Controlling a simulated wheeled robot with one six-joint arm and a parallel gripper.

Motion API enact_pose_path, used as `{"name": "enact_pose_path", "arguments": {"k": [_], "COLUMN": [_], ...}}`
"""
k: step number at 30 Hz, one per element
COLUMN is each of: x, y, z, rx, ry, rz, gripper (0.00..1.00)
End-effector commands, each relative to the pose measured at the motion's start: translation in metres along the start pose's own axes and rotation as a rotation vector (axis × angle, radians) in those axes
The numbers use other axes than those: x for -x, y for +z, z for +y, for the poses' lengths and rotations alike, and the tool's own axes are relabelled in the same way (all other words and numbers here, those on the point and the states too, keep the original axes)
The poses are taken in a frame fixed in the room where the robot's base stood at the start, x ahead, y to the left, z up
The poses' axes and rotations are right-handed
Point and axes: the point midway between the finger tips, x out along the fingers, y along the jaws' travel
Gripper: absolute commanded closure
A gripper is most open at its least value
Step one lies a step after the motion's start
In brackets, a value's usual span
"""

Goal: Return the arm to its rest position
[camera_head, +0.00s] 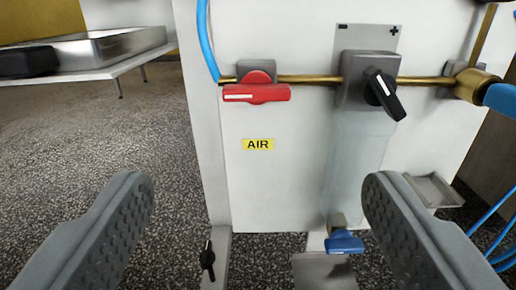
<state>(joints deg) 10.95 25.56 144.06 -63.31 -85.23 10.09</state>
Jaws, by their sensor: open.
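My gripper (258,222) is open, with its two grey textured fingers wide apart at the lower left and lower right. Nothing is between the fingers. Beyond them stands a white panel (275,190) with a yellow AIR label (258,144). A red-handled valve (257,92) sits on a brass pipe above the label, its handle lying level along the pipe. To its right is a grey regulator with a black knob (384,93), which is tilted. The gripper appears apart from all of these.
A blue valve handle (344,242) sits low below a clear bowl. A black lever (207,260) is at the panel's lower left. Blue hoses (500,97) run at the right. A table with a metal tray (110,45) stands at the back left. Speckled floor lies open at left.

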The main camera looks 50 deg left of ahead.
Motion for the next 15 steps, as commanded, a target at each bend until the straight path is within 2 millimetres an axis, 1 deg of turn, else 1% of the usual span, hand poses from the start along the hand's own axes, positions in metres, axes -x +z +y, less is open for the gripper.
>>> {"name": "enact_pose_path", "arguments": {"k": [2,5,8,14,15], "x": [-0.001,-0.003,-0.006,-0.008,-0.008], "y": [-0.004,-0.017,-0.036,-0.084,-0.095], "z": [0.002,0.007,0.016,0.034,0.038], "rx": [0.011,0.043,0.091,0.187,0.203], "ry": [0.007,0.034,0.078,0.192,0.216], "rz": [-0.003,-0.017,-0.04,-0.086,-0.093], "gripper": [0.24,0.24,0.24,0.24,0.24]}}
